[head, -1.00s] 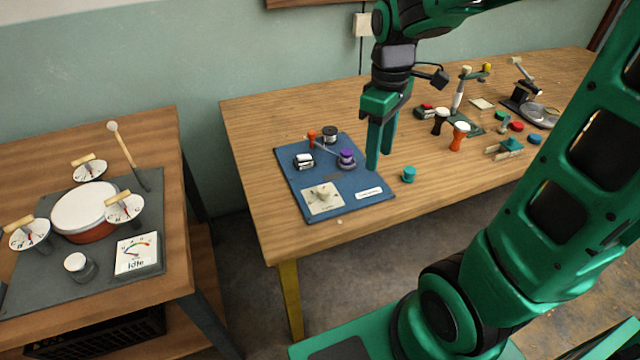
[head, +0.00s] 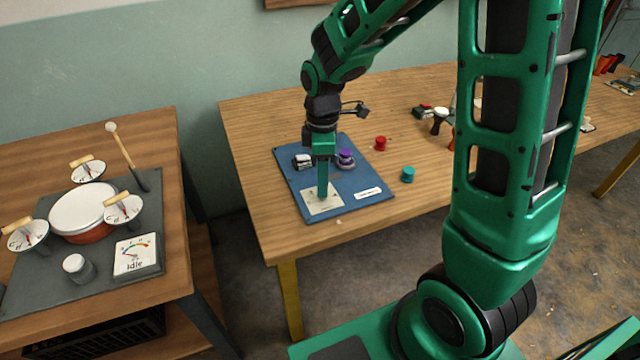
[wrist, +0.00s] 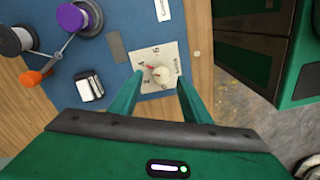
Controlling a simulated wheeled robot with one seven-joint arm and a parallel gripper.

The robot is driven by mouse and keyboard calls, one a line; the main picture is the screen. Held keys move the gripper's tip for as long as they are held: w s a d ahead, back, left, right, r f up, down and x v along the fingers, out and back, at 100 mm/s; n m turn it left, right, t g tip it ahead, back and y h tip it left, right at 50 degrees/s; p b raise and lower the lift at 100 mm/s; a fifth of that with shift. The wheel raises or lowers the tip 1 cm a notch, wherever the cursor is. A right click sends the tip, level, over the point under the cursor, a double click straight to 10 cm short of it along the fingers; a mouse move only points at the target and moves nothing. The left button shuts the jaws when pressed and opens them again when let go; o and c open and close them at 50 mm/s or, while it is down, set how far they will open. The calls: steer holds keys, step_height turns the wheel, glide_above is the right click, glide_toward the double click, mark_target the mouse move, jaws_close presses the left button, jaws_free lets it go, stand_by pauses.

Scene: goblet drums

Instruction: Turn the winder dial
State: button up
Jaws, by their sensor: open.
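The winder dial is a cream knob (wrist: 163,75) with a red pointer on a white numbered plate (wrist: 148,55). The plate sits at the near edge of a blue board (head: 360,203); in the head view part of the plate (head: 316,208) shows but the knob is hidden. My gripper (wrist: 158,80) is open, pointing down, with one finger on each side of the knob in the wrist view. I cannot tell whether either finger touches it. The pointer is near the 4. In the head view my gripper (head: 322,192) stands over the plate.
A drum table (head: 170,240) is at left.

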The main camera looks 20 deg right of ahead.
steer(key=shift+f, duration=1.2)
steer(key=c, duration=1)
steer(key=shift+c, duration=0.2)
steer(key=shift+m, duration=0.4)
steer(key=m, duration=0.5)
steer(key=shift+d+r+m, duration=0.1)
steer(key=shift+m, duration=0.2)
steer(key=m, duration=0.5)
steer(key=shift+m, duration=0.3)
